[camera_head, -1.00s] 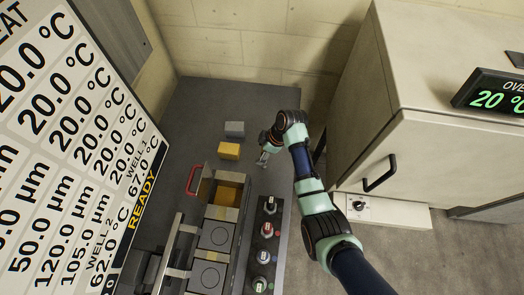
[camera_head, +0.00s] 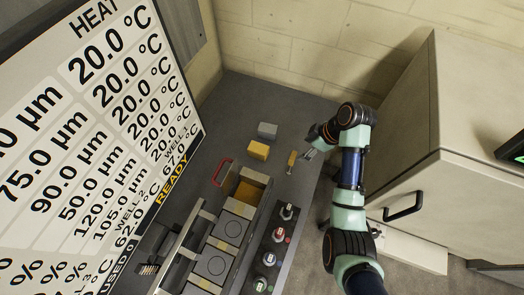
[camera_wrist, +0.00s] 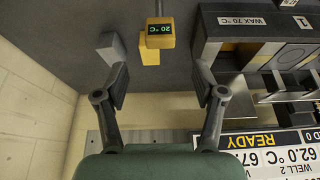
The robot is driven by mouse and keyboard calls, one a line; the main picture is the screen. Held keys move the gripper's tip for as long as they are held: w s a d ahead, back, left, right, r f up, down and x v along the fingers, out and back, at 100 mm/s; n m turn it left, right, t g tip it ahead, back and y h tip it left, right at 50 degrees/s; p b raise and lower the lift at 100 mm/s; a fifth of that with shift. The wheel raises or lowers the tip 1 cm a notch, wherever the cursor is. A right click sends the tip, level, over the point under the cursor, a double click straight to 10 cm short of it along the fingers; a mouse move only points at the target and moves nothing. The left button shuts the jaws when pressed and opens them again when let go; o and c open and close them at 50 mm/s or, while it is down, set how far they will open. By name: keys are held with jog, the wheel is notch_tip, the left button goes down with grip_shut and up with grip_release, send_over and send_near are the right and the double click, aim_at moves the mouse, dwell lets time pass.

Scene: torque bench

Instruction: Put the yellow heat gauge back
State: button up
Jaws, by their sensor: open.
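The yellow heat gauge (camera_head: 291,160) shows in the head view just left of my gripper (camera_head: 308,154), on the bench's right side. In the wrist view the gauge (camera_wrist: 160,36) has a green "20 °C" display and a grey stem. It is ahead of my gripper (camera_wrist: 160,84), whose fingers are wide apart with nothing between them. A yellow block (camera_head: 258,150) stands to the left, near a grey block (camera_head: 267,130). In the wrist view the yellow block (camera_wrist: 150,57) is partly hidden behind the gauge, and the grey block (camera_wrist: 112,47) is to its left.
A large oven cabinet (camera_head: 455,190) is at the right. The far bench top (camera_head: 260,95) is clear.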

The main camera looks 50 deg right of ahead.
jog(key=w+a+r+m+t+h, duration=0.15)
jog(key=w+a+r, duration=0.25)
jog(key=w+a, duration=0.5)
jog(key=w+a+r+n+t+h, duration=0.15)
jog(key=w+a+r, duration=0.35)
jog(key=a, duration=0.9)
jog(key=s+a+r+m+t+y, duration=0.1)
jog(key=a+r+t, duration=0.1)
jog(key=a+r, duration=0.3)
jog(key=s+a+r+m+t+y, duration=0.1)
jog(key=a+r+t, duration=0.2)
jog(key=a, duration=1)
jog(key=shift+a+r+m+t, duration=0.3)
jog(key=shift+r+m, duration=0.1)
jog(key=shift+r, duration=0.45)
jog(key=shift+s, duration=0.1)
